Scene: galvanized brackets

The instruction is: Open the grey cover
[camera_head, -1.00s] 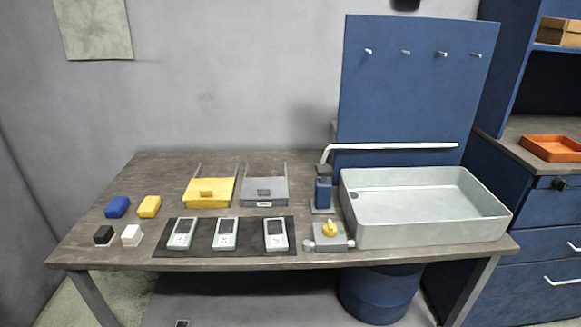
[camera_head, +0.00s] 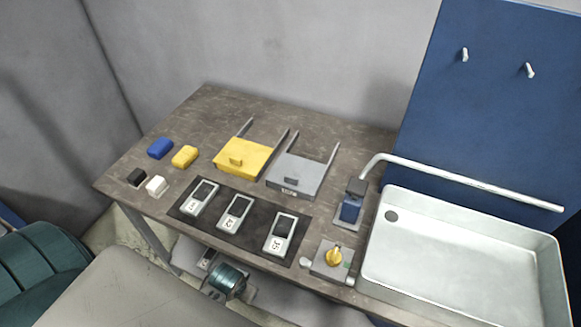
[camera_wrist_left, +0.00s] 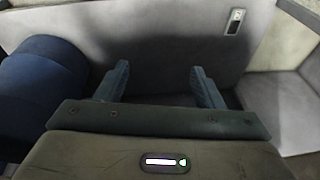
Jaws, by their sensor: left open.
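The grey cover (camera_head: 303,170) lies flat on the table in the head view, right of a similar yellow cover (camera_head: 240,156). It has a small dark grey block on top, a pale label at its front edge, and two thin bars running back behind it. My left gripper (camera_wrist_left: 160,80) is open and empty in the left wrist view, over a grey surface, with no cover visible there. I cannot make out its fingers in the head view. My right gripper is not in view.
A dark mat (camera_head: 257,228) with three handheld devices lies in front of the covers. Blue and yellow blocks lie left. The table behind is mostly clear.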

